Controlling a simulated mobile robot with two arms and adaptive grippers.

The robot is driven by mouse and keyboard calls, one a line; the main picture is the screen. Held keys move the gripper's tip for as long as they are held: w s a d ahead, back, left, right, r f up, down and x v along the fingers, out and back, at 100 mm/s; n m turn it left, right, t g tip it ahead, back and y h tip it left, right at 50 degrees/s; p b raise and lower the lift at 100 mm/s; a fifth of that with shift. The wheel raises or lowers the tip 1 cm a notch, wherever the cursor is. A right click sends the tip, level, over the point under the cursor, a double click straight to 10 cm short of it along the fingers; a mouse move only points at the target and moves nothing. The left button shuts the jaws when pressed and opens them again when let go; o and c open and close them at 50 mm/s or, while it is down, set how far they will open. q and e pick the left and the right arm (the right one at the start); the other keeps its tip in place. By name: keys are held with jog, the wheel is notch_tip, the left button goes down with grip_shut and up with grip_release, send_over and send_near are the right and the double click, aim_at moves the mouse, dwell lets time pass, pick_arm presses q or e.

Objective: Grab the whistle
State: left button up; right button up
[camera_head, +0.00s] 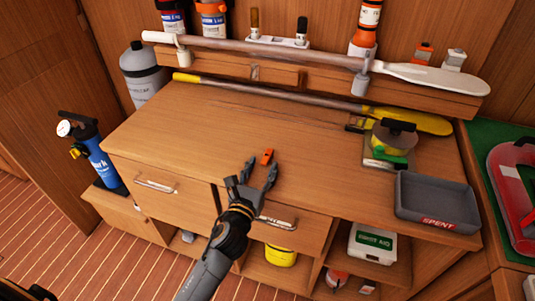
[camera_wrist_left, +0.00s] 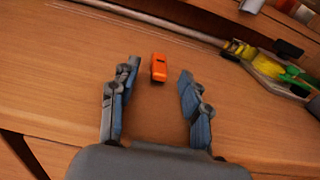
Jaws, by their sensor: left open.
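A small orange whistle (camera_head: 267,156) lies on the wooden counter top, near its front edge. In the left wrist view the whistle (camera_wrist_left: 159,67) lies just beyond the fingertips, between their lines and a little nearer the left finger. My left gripper (camera_head: 259,170) is open and empty, with its fingers pointing at the whistle; both fingers also show in the left wrist view (camera_wrist_left: 158,80). I see no contact between the fingers and the whistle. My right gripper is not in view.
The counter (camera_head: 200,120) is clear around the whistle. A grey tray marked SPENT (camera_head: 435,190) stands at the right, with a yellow and green item (camera_head: 392,140) behind it. A yellow paddle (camera_head: 420,121) lies along the back. A blue cylinder (camera_head: 97,155) stands at the left.

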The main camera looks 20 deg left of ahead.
pick_arm(q)
jog(key=shift+w, duration=0.9)
jog(key=c, duration=0.9)
jog(key=shift+c, duration=0.2)
